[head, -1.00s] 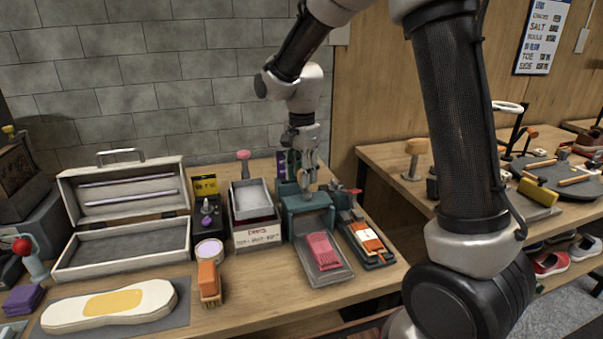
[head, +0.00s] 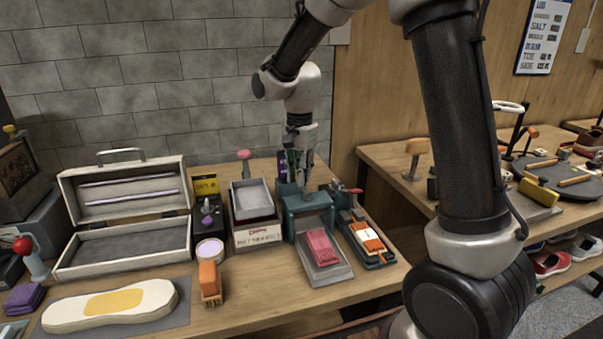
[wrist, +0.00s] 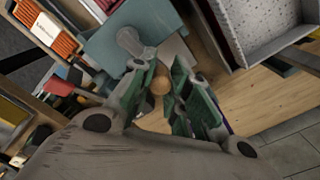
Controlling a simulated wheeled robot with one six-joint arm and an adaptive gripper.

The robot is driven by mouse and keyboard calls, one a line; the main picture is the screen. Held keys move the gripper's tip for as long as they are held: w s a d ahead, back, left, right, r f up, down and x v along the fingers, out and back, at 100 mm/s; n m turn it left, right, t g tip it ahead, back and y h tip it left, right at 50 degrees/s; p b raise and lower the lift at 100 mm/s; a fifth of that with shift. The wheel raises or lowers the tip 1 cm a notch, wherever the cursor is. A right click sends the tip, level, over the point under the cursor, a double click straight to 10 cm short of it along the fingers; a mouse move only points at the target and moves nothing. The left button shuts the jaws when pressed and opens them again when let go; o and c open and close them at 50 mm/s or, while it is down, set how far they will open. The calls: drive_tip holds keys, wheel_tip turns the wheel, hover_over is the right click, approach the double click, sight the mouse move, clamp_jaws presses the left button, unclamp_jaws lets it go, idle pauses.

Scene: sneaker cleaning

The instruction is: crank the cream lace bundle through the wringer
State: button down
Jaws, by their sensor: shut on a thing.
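The teal wringer (head: 312,202) stands at the back of the right part of the bench, with a grey tray (head: 333,274) in front. A pink ribbed bundle (head: 322,246) lies on that tray. No cream lace bundle can be made out for certain. My gripper (head: 303,186) is just behind and above the wringer. In the wrist view its green-padded fingers (wrist: 165,88) are shut on the round wooden crank knob (wrist: 161,84), and the grey crank arm (wrist: 131,43) reaches to the teal body. The rollers are hidden.
An orange-and-white wrapped bundle (head: 368,239) sits in a dark holder right of the wringer. A pale bin (head: 252,199) stands close on the left. An orange brush (head: 209,281) and an open grey case (head: 125,245) are further left. Bare wood shows at the front.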

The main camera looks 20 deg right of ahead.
drive_tip(key=s+a+n, duration=0.1)
drive_tip(key=n, duration=0.2)
drive_tip(key=a+n, duration=0.1)
drive_tip(key=n, duration=0.3)
drive_tip(key=s+a+n, duration=0.1)
drive_tip(key=n, duration=0.3)
drive_tip(key=shift+s+a, duration=0.3)
drive_tip(key=shift+a, duration=0.1)
drive_tip(key=n, duration=0.1)
drive_tip(key=s+n, duration=0.1)
drive_tip(key=n, duration=0.1)
drive_tip(key=s+n, duration=0.1)
drive_tip(key=n, duration=0.1)
drive_tip(key=shift+s+a, duration=0.15)
drive_tip(key=shift+a, duration=0.1)
drive_tip(key=n, duration=0.2)
drive_tip(key=s+n, duration=0.2)
drive_tip(key=n, duration=0.1)
drive_tip(key=shift+s+d+n, duration=0.1)
drive_tip(key=shift+d+n, duration=0.15)
drive_tip(key=shift+n, duration=0.05)
drive_tip(key=c, duration=1.3)
unclamp_jaws()
drive_tip(key=shift+r, duration=0.1)
